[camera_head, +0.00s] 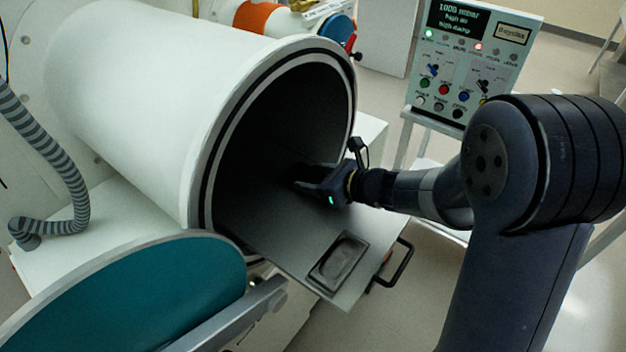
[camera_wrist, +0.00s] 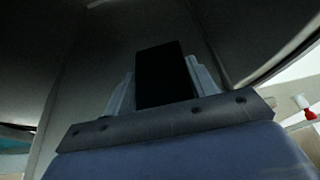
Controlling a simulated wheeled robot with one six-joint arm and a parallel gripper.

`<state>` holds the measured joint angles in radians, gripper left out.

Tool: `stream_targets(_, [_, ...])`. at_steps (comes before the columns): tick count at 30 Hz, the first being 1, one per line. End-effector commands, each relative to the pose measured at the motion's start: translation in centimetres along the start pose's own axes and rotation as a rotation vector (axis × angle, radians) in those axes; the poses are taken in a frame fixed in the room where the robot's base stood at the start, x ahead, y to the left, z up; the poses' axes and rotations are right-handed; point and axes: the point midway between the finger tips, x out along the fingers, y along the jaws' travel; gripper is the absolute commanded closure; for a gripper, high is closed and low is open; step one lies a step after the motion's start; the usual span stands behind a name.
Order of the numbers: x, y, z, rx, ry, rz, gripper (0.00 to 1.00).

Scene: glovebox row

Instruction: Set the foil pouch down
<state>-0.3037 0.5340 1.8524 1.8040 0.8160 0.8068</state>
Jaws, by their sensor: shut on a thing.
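My gripper (camera_head: 308,184) reaches into the dark mouth of the white cylindrical chamber, above the sliding tray. In the wrist view its two pale fingers are shut on a dark, flat rectangular thing, which I take for the foil pouch (camera_wrist: 163,72). It looks almost black there, with no foil shine showing. In the head view the pouch cannot be told apart from the dark fingers and the shade. Whether it touches the tray cannot be told.
The grey tray (camera_head: 296,256) sticks out of the chamber (camera_head: 150,75), with a shallow rectangular dish or recess (camera_head: 340,262) near its outer end and a black handle (camera_head: 395,264). A round teal door (camera_head: 140,300) stands open at lower left. A control panel (camera_head: 468,62) stands behind.

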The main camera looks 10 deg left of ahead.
Motion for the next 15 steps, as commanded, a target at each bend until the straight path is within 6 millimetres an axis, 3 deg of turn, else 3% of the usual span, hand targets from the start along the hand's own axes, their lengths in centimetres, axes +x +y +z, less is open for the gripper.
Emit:
stream_targets(14, [0.47, 0.0, -1.11, -0.002, -0.002, 0.0, 0.71])
stream_targets(15, [0.44, 0.0, -1.04, -0.001, -0.001, 0.0, 0.44])
